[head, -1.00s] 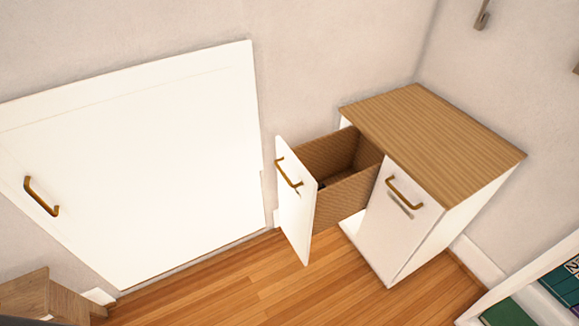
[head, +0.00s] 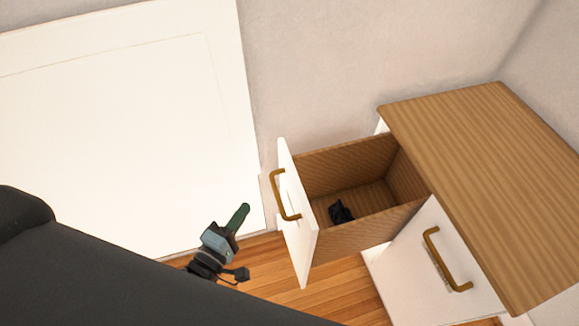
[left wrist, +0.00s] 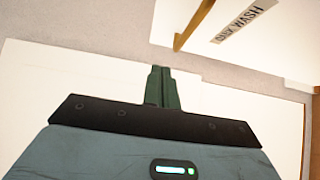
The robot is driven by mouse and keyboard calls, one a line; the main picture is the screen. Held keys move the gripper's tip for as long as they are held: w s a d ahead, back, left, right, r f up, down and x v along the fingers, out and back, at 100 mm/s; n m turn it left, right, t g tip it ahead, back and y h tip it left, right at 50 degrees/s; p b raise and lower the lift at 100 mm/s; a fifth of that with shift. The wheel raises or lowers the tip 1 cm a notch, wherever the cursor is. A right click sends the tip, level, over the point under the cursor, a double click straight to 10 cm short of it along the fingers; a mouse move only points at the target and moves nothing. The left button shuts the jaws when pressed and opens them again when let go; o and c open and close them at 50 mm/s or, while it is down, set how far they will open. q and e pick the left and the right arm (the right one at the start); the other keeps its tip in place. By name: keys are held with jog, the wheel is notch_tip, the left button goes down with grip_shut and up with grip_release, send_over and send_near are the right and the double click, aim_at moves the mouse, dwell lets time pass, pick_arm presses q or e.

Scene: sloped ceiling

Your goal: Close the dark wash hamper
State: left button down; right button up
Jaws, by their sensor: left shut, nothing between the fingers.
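The open hamper (head: 360,232) is a wood-lined pull-out drawer with a white front (head: 298,225) and a brass handle (head: 283,195). It stands pulled out of the cabinet, with a small black item (head: 340,212) inside. In the left wrist view its white front (left wrist: 285,45) shows a label (left wrist: 238,20) ending in "WASH"; the handle (left wrist: 193,25) is beside it. My left gripper (head: 240,215) is shut and empty, left of the drawer front and apart from the handle. Its green fingers (left wrist: 161,85) also show in the left wrist view. My right gripper is not in view.
The white cabinet has a wood top (head: 490,170) and a second, closed front (head: 440,265) with a brass handle, right of the open drawer. A white panel (head: 120,120) stands against the wall at the left. Wood floor (head: 335,290) shows below the drawer.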

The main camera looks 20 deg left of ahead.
pick_arm(q)
send_near(286, 167)
jog(key=w+a, duration=0.2)
jog(key=w, duration=0.1)
jog(key=shift+w+d+r, duration=0.2)
jog(key=shift+w+d, duration=0.75)
jog(key=shift+d, duration=0.1)
jog(key=shift+w+d, duration=0.35)
jog(key=shift+d, duration=0.15)
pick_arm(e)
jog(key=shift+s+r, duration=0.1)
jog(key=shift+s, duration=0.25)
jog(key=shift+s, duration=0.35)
pick_arm(q)
jog(key=shift+d, duration=0.1)
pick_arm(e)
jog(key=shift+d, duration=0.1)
